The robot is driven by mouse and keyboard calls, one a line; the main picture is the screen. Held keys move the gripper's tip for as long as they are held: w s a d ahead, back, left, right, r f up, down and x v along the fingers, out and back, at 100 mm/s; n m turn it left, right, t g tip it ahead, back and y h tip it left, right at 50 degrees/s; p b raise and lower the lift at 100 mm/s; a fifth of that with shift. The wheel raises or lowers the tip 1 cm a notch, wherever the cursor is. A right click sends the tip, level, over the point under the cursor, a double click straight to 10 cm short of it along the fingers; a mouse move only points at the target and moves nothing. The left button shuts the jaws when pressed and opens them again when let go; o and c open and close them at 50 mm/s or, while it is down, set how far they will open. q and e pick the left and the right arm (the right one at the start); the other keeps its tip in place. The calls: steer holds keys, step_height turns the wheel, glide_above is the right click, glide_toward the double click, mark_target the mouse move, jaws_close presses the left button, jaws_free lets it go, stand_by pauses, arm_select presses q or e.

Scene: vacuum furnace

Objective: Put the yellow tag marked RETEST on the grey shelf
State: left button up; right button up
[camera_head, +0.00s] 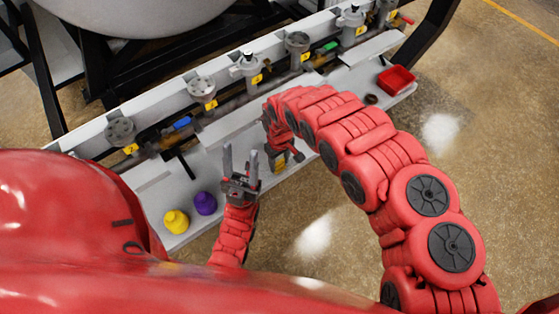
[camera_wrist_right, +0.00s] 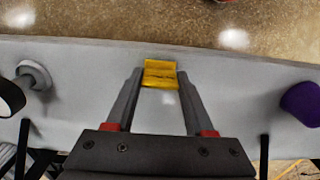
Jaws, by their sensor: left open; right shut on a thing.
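A yellow tag (camera_wrist_right: 161,73) sits between the fingertips of my right gripper (camera_wrist_right: 160,80) in the right wrist view. That gripper is shut on it, and the tag's marking is too small to read. The grey shelf (camera_wrist_right: 235,80) lies beneath it; I cannot tell whether tag and shelf touch. In the head view the shelf (camera_head: 152,198) is a long light-grey ledge below the valve row, and my own right arm partly hides that gripper. My left gripper (camera_head: 240,155) is open and empty near the shelf's front edge, left of the right gripper.
A yellow object (camera_head: 176,221) and a purple object (camera_head: 205,203) stand at the shelf's left end. A red tray (camera_head: 397,79) and a dark ring (camera_head: 371,99) are at its right end. Several valves with yellow labels line the back rail (camera_head: 222,87).

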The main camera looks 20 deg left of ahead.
mark_target(280, 161)
steer(key=shift+f, duration=0.15)
steer(key=o, duration=1.3)
step_height(280, 161, up, 10)
steer(key=shift+w+f+p, duration=0.1)
steer(key=shift+p, duration=0.35)
step_height(280, 161, up, 3)
steer(key=p, duration=0.2)
steer(key=shift+f+p, duration=0.2)
steer(key=shift+p, duration=0.1)
